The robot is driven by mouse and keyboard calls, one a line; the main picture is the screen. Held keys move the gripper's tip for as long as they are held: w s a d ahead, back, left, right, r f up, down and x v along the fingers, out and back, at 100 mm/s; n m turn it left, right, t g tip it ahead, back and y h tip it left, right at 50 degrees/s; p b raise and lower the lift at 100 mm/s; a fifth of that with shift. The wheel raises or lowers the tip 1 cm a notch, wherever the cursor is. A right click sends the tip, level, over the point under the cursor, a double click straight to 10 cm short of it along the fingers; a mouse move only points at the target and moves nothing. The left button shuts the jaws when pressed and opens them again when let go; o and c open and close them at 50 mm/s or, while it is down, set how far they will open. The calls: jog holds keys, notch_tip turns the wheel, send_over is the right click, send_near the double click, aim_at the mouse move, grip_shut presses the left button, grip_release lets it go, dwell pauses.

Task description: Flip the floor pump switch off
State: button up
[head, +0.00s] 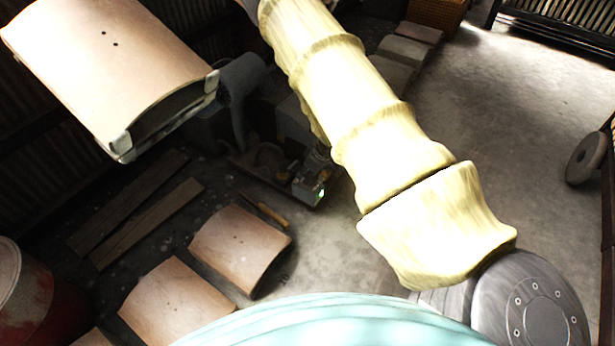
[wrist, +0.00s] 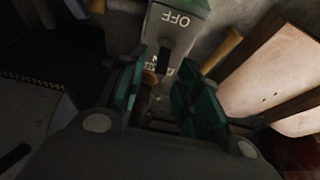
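A grey switch box (wrist: 185,38) shows at the top middle of the wrist view, with "OFF" in upside-down white letters on its face. A small dark lever or slot (wrist: 163,57) lies below that word, and more white lettering, partly hidden, is near the fingers. My gripper (wrist: 161,70) is open, with its two green fingers apart at the near end of the box. I cannot tell whether a finger touches it. A brown rounded piece (wrist: 149,84) shows between the fingers. In the head view a small box with a green spot (head: 309,186) stands on the floor, perhaps the same switch.
A tan curved panel (head: 115,65) fills the head view's upper left. More tan panels (head: 240,245) and planks (head: 150,220) lie on the floor, near a red-and-white drum (head: 30,300). Grey blocks (head: 400,50) stand at the back.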

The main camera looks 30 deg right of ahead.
jog(key=shift+w+a+f, duration=0.1)
jog(key=shift+w+f, duration=0.05)
jog(key=shift+f, duration=0.35)
grip_shut()
